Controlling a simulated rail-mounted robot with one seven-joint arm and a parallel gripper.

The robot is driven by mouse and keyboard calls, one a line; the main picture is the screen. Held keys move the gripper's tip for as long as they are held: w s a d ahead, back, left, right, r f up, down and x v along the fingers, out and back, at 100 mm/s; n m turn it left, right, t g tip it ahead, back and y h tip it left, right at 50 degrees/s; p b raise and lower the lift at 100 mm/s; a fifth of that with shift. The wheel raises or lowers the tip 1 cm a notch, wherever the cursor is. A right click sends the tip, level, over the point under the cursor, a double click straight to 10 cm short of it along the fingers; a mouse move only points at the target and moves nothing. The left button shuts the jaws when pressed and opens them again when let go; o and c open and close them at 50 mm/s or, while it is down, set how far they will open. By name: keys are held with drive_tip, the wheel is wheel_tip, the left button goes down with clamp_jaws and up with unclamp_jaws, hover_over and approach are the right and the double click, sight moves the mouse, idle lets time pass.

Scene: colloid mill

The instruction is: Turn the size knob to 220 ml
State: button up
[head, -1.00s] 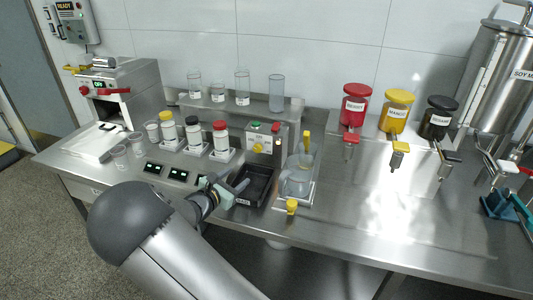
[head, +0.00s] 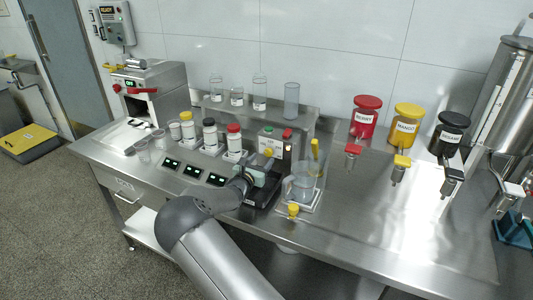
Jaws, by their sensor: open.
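A small grey box (head: 271,140) with a green top piece and a pale label panel stands at the back of the bench. A small yellow knob (head: 268,153) is on its front; I take it to be the size knob, but its markings are too small to read. My gripper (head: 263,163) is open and close in front of the box, just below the knob. I cannot tell whether the fingers touch or surround the knob. My gripper partly hides the lower front of the box.
A clear jug (head: 303,187) stands right of my gripper, with a yellow handle behind it. A black tray (head: 262,199) lies below my gripper. White bottles with yellow, black and red (head: 233,128) caps stand to the left. The bench front right is clear.

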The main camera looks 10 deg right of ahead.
sight(267, 153)
drive_tip(key=shift+p+x, duration=0.3)
drive_tip(key=shift+x, duration=2.05)
drive_tip(key=c, duration=1)
